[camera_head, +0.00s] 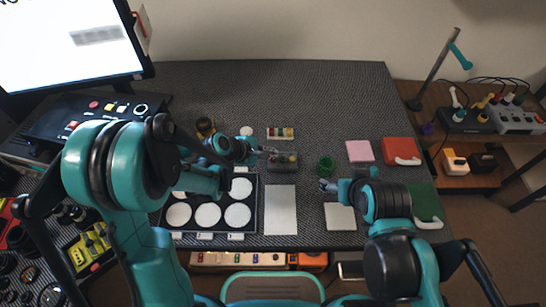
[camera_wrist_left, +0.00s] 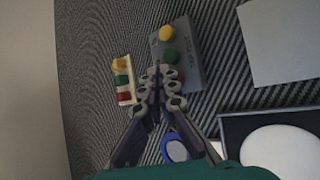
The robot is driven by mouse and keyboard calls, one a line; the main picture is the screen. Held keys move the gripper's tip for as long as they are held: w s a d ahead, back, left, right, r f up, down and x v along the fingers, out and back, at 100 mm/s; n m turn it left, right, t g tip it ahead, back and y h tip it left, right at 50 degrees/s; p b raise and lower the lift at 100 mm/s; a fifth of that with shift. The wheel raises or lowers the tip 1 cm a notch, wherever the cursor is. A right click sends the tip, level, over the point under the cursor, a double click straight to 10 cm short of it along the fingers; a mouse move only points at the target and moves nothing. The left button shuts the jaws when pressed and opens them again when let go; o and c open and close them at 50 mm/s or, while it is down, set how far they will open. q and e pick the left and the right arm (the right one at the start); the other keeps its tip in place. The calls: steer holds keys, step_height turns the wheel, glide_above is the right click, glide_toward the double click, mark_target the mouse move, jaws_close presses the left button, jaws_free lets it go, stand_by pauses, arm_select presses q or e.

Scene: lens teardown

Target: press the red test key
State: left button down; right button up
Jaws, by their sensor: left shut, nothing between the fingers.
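A grey key box (camera_head: 284,167) lies on the dark table mat, and it also shows in the left wrist view (camera_wrist_left: 190,71). In the head view the left gripper (camera_head: 268,152) reaches the box from the left. My right gripper (camera_head: 326,185) is right of the box; its fingers are too small to judge.
A white strip (camera_head: 280,133) with yellow, green and red blocks lies just behind the box. A tray (camera_head: 251,216) with white discs is in front left, beside a pale sheet (camera_head: 281,210). A green cup (camera_head: 326,164) and a pink pad (camera_head: 360,151) stand to the right.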

arm_select(q)
steer(key=shift+r, duration=0.25)
step_height(320, 180, up, 5)
steer(key=p, duration=0.3)
steer(key=shift+p, duration=0.4)
steer(key=shift+f, duration=0.1)
stand_by(0.5)
steer(key=s+a+r+m+t+y, duration=0.1)
steer(key=s+a+r+m+y, duration=0.2)
steer(key=s+a+r+m, duration=0.2)
steer(key=s+a+r+m+y, duration=0.4)
steer(key=s+a+r+m, duration=0.2)
steer(key=s+a+m, duration=0.5)
steer(key=shift+s+a+r+t, duration=0.25)
steer(key=shift+s+a+t, duration=0.25)
steer(key=shift+s, duration=0.75)
